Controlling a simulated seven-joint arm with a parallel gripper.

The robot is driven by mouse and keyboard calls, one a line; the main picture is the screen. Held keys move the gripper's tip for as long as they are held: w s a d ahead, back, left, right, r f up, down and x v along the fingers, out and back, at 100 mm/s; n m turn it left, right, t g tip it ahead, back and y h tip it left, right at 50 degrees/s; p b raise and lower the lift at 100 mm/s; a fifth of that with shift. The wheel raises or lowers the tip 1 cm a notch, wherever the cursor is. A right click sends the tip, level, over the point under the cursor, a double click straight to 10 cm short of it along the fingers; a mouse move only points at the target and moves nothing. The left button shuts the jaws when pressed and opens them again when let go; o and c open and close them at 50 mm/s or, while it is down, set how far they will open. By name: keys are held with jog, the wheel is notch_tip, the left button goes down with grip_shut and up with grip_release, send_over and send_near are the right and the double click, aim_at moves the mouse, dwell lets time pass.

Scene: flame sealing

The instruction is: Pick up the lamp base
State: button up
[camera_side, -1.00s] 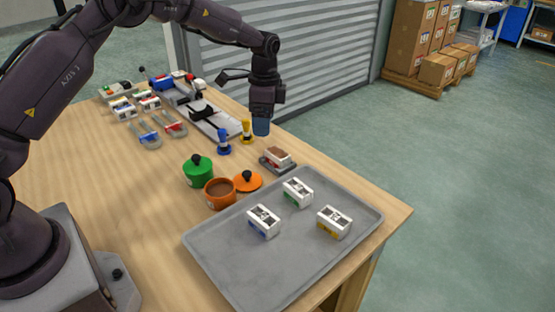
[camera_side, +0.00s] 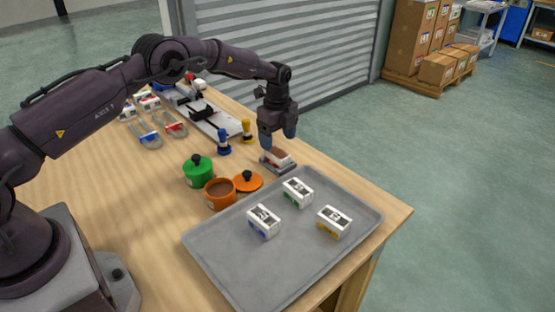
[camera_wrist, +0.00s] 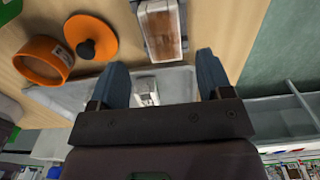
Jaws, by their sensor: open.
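No piece is plainly marked as a lamp base, and I cannot tell which one it is. My gripper (camera_side: 278,138) is open and empty, its blue fingertips apart, low over a small white block with a brown top (camera_side: 279,155) on a grey base (camera_side: 288,169). In the wrist view the brown-topped block (camera_wrist: 166,35) lies just beyond the fingertips (camera_wrist: 164,68), with no contact visible. An orange pot (camera_side: 217,201) with brown contents stands near, beside an orange lid with a black knob (camera_side: 244,186). A green lidded pot (camera_side: 198,177) stands behind them.
A grey tray (camera_side: 215,262) holds white blocks with blue (camera_side: 263,221), green (camera_side: 297,192) and yellow (camera_side: 334,222) parts. Blue (camera_side: 223,148) and yellow (camera_side: 247,138) upright pieces stand behind my gripper. The table's right edge is close by.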

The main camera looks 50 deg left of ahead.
aim_at(278, 152)
jog(key=f, duration=0.5)
jog(key=shift+w+a+f, duration=0.2)
jog(key=shift+a+f, duration=0.05)
jog(key=shift+f, duration=0.15)
jog(key=c, duration=1)
